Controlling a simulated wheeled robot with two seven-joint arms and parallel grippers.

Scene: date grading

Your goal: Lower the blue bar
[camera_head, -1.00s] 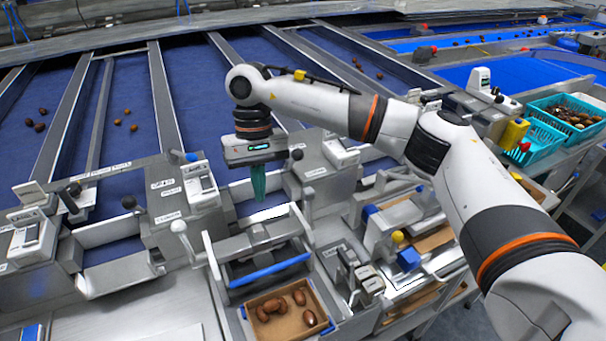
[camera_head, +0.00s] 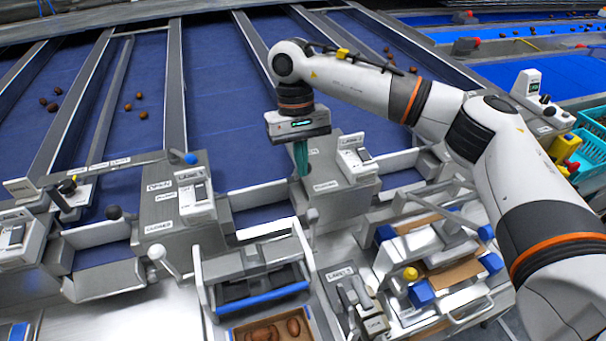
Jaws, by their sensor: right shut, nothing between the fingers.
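The blue bar (camera_head: 262,299) runs across the front of a grey frame with white side arms (camera_head: 205,278), low in the middle of the view. It stands just behind a cardboard box (camera_head: 312,325) holding several brown dates (camera_head: 262,333). My right gripper (camera_head: 301,160) points down with its green fingers closed and nothing between them. It is behind and above the bar, in front of the lane's blue belt, and apart from the bar. My left gripper is not in view.
Lane control boxes with levers stand on both sides, one marked OPEN and CLOSED (camera_head: 160,205). A white-knobbed lever (camera_head: 157,253) is left of the frame. A metal stand with blue and yellow knobs (camera_head: 410,274) is to the right. Teal crates (camera_head: 590,150) are far right.

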